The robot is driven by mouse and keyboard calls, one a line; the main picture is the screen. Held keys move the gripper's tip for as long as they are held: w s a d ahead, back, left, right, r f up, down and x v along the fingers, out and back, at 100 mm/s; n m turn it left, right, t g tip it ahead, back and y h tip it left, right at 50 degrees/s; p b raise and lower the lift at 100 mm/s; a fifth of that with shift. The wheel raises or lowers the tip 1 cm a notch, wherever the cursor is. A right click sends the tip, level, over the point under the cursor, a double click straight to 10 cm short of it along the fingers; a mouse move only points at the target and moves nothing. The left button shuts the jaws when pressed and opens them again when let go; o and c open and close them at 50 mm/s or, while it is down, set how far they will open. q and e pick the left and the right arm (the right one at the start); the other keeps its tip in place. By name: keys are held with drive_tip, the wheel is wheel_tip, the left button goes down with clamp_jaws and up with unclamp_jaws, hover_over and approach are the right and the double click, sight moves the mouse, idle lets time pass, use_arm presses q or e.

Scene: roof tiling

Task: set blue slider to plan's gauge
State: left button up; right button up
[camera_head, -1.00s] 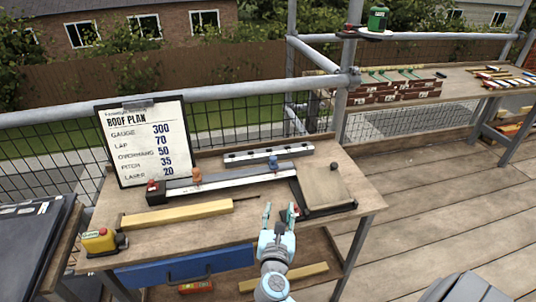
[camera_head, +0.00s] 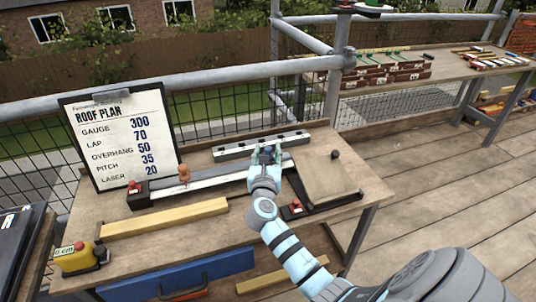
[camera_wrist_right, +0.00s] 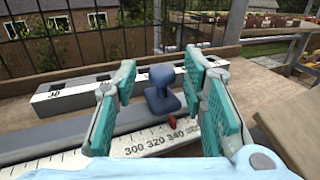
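The roof plan (camera_head: 122,137) on a clipboard reads gauge 300. The blue slider (camera_wrist_right: 163,92) stands on a rail with a printed scale (camera_wrist_right: 150,142). Its red pointer (camera_wrist_right: 171,123) sits near the 340 mark, to the right of 300. My right gripper (camera_head: 266,152) is over the rail's right part and largely hides the slider in the head view. In the right wrist view the gripper (camera_wrist_right: 160,72) is open, its teal fingers on either side of the slider, with gaps showing. My left gripper is not in view.
An orange-brown slider (camera_head: 184,172) is further left on the rail. A grey slotted bar (camera_head: 262,146) lies behind it.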

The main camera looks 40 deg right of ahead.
drive_tip(key=shift+w+d+f, duration=0.1)
drive_tip(key=shift+w+d, duration=0.3)
drive_tip(key=shift+w, duration=0.05)
drive_tip(key=shift+w+d+r+b, duration=0.15)
drive_tip(key=shift+d+r+b, duration=0.1)
drive_tip(key=shift+d+b, duration=0.1)
clamp_jaws()
